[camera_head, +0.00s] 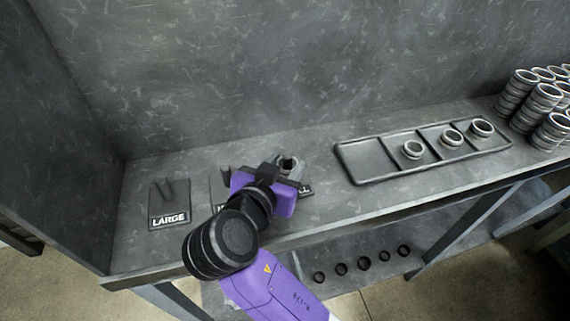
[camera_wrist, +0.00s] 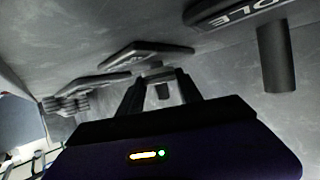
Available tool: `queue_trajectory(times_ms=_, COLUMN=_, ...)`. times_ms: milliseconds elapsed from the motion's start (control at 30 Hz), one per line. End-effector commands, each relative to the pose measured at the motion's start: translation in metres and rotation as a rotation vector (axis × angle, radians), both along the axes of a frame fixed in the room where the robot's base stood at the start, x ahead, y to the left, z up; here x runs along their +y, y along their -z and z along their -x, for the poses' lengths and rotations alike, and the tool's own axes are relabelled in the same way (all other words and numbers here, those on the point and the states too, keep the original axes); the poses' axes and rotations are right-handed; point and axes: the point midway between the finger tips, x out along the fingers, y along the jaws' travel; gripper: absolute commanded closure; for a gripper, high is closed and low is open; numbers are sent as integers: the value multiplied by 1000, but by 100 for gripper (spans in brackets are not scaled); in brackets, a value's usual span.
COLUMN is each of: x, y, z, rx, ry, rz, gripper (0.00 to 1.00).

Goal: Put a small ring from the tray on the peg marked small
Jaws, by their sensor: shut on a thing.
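My gripper (camera_head: 283,174) is at the plate marked small (camera_head: 306,190), with only the end of its label showing. It is shut on a small metal ring (camera_head: 289,163) at that plate's peg. The peg is mostly hidden, so I cannot tell whether the ring is around it or above it. In the wrist view, my fingers (camera_wrist: 160,88) reach towards the small plate (camera_wrist: 145,52), and the ring is hard to make out. The tray (camera_head: 362,180) at the right has an empty left compartment and three rings, one of them nearest the left (camera_head: 412,149).
The large plate (camera_head: 169,221) with its peg stands at the left. The middle plate (camera_wrist: 245,12) and its peg (camera_wrist: 277,58) are beside my gripper. Stacked rings (camera_head: 543,105) stand at the far right. The bench between the small plate and tray is clear.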

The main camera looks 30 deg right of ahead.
Motion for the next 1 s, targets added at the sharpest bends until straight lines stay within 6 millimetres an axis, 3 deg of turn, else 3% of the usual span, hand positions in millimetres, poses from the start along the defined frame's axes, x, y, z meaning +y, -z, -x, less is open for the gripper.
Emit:
queue_trajectory(times_ms=267, x=0, y=3, z=0, rx=0, ry=0, rz=0, gripper=100)
queue_trajectory(times_ms=1000, x=0, y=-14, z=0, rx=0, ry=0, rz=0, gripper=100)
